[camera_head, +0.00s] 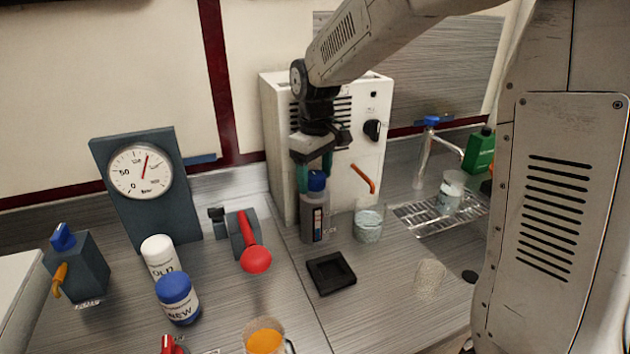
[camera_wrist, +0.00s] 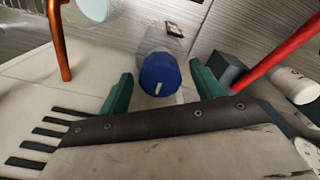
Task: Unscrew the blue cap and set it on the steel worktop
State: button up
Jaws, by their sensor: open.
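The blue cap (camera_head: 317,181) sits on top of a grey bottle (camera_head: 314,219) that stands upright on the steel worktop (camera_head: 375,310), in front of a white cabinet. My gripper (camera_head: 316,174) points down over the bottle, with its green fingers on either side of the cap. In the wrist view the blue cap (camera_wrist: 159,75) shows a white mark and lies between the two spread fingertips of my gripper (camera_wrist: 160,85). A gap shows on both sides, so the fingers are apart from it. The bottle below is partly hidden by the cap there.
A glass beaker (camera_head: 369,222) stands close right of the bottle, under an orange spout (camera_head: 363,178). A red lever (camera_head: 255,257) is to the left. A black square tray (camera_head: 331,273) lies in front. A jar with a blue lid (camera_head: 177,300) stands front left. Bare worktop lies right of the tray.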

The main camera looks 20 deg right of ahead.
jog(key=c, duration=1)
jog(key=shift+o, duration=0.2)
jog(key=n, duration=0.2)
jog(key=shift+n, duration=0.4)
jog(key=n, duration=0.3)
jog(key=shift+s+d+r, duration=0.1)
jog(key=shift+d, duration=0.05)
jog(key=n, duration=0.6)
jog(key=shift+a, duration=0.3)
jog(key=shift+o, duration=0.9)
jog(key=n, duration=0.5)
jog(key=shift+d, duration=0.1)
